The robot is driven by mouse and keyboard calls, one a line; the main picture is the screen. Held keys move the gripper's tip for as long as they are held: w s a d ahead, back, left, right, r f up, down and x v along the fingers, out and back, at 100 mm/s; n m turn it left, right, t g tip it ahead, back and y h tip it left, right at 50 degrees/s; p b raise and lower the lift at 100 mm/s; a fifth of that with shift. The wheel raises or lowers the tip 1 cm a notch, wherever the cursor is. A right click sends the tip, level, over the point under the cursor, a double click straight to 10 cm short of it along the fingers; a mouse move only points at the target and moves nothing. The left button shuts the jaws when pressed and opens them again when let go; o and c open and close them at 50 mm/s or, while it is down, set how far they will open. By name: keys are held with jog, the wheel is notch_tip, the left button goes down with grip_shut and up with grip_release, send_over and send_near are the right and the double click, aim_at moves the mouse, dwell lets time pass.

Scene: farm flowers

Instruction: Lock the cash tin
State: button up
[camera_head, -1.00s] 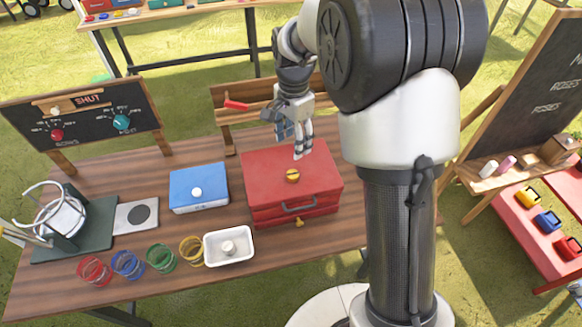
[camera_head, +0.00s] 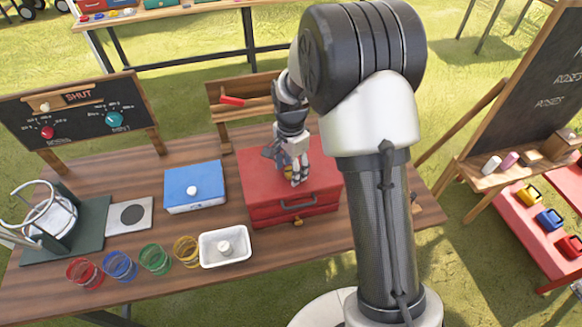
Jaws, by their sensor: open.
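The red cash tin (camera_head: 316,176) sits shut on the wooden table, with a grey handle (camera_head: 298,205) on its front. A small brass catch (camera_head: 298,222) shows low on the front, above the table's near edge. My gripper (camera_head: 297,180) is over the middle of the lid, pointing down. It is open, with its fingers at the round yellow knob on the lid, which they mostly hide. I cannot tell whether the fingers touch the knob.
Left of the tin are a blue box (camera_head: 181,205) with a white knob and a white tray (camera_head: 208,259). Several coloured wire rings line the front edge. A small bench (camera_head: 222,114) with a red-handled tool (camera_head: 231,101) stands behind. A chalkboard (camera_head: 30,138) reads SHUT.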

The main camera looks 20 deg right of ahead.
jog(key=shift+c, duration=0.2)
jog(key=c, duration=1)
jog(key=shift+c, duration=0.2)
jog(key=shift+n, duration=0.4)
jog(key=n+p, duration=0.1)
jog(key=n, duration=0.2)
jog(key=shift+r+n, duration=0.1)
jog(key=shift+n, duration=0.2)
jog(key=n+p, duration=0.1)
jog(key=n, duration=0.3)
jog(key=shift+p, duration=0.3)
jog(key=n+p, duration=0.1)
jog(key=n, duration=0.4)
jog(key=shift+n, duration=2.3)
